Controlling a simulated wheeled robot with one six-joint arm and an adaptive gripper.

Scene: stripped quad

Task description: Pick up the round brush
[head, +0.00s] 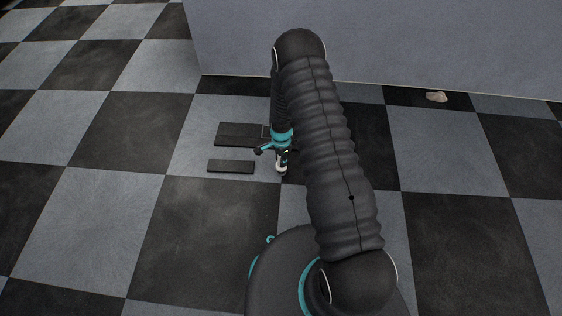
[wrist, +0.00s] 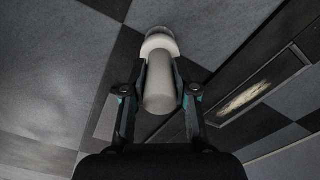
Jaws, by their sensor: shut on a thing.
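The round brush (wrist: 159,88) shows in the wrist view as a pale grey cylinder with a white collar and a greyish round end at the top. My gripper (wrist: 160,75) has one finger on each side of its body and is shut on it. In the head view my gripper (head: 281,160) points down near the floor, left of my arm, with a small pale part of the brush (head: 282,170) at its tip. Most of the brush is hidden there, and I cannot tell whether it touches the floor.
Two dark flat slabs lie on the checkered floor, a larger one (head: 237,135) and a smaller one (head: 231,166), left of my gripper. A grey wall (head: 420,45) stands behind. A pale stone (head: 437,97) lies near its foot. The floor at left is clear.

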